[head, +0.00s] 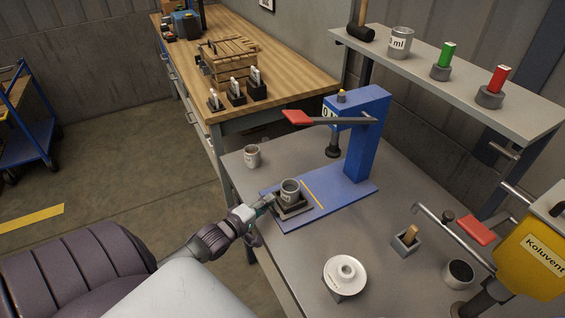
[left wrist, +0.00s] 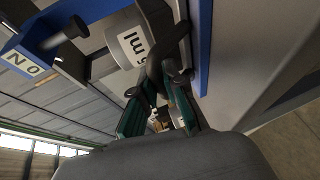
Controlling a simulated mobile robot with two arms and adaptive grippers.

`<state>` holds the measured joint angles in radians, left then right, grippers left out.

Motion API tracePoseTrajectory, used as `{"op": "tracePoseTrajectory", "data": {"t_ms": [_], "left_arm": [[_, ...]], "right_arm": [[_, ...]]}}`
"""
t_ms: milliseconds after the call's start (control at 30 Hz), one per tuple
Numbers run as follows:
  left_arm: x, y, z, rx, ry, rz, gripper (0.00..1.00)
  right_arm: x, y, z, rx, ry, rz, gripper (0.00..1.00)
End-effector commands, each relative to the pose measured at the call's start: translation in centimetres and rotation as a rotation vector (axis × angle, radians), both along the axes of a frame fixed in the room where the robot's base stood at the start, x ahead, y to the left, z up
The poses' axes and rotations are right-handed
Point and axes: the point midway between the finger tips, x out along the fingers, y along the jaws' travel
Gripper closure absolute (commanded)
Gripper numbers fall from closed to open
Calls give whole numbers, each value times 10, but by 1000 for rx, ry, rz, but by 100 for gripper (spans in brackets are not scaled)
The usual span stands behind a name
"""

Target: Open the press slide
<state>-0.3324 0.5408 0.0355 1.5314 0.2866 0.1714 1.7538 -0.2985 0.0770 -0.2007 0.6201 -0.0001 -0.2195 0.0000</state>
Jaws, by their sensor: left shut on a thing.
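The blue press (head: 366,140) stands on the grey table with its red-tipped lever (head: 297,117) reaching left. Its dark slide (head: 283,213) sits at the left end of the blue base plate, out to the left of the plunger (head: 333,140). A grey cup (head: 290,188) stands upright on the slide; it also shows in the left wrist view (left wrist: 128,45). My left gripper (head: 262,208) is at the slide's near left end. In the left wrist view my fingers (left wrist: 160,108) are shut on the dark handle (left wrist: 157,70). My right gripper is not in view.
Another cup (head: 252,156) stands at the table's left edge. A white round part (head: 346,272), a small grey holder (head: 406,242), a dark cup (head: 458,273) and a yellow Koluvent device (head: 530,255) are at the front right. A shelf (head: 450,85) runs behind the press.

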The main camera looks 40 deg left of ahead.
Motion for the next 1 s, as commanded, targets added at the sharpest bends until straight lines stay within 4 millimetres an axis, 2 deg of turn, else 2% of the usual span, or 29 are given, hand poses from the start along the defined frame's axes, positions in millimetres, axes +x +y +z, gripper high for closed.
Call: {"op": "tracePoseTrajectory", "data": {"t_ms": [300,333,400,733,867,1000], "left_arm": [[-3,1,-1,0,2,1,100],[-3,1,-1,0,2,1,88],[-2,1,-1,0,1,1,78],[-4,1,0,0,1,0,78],[-19,1,1,-2,3,1,78],[-47,0,6,-1,4,0,78]], "right_arm": [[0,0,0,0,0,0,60],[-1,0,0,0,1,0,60],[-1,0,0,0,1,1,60],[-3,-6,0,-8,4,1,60],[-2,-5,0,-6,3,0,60],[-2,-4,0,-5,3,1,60]]}}
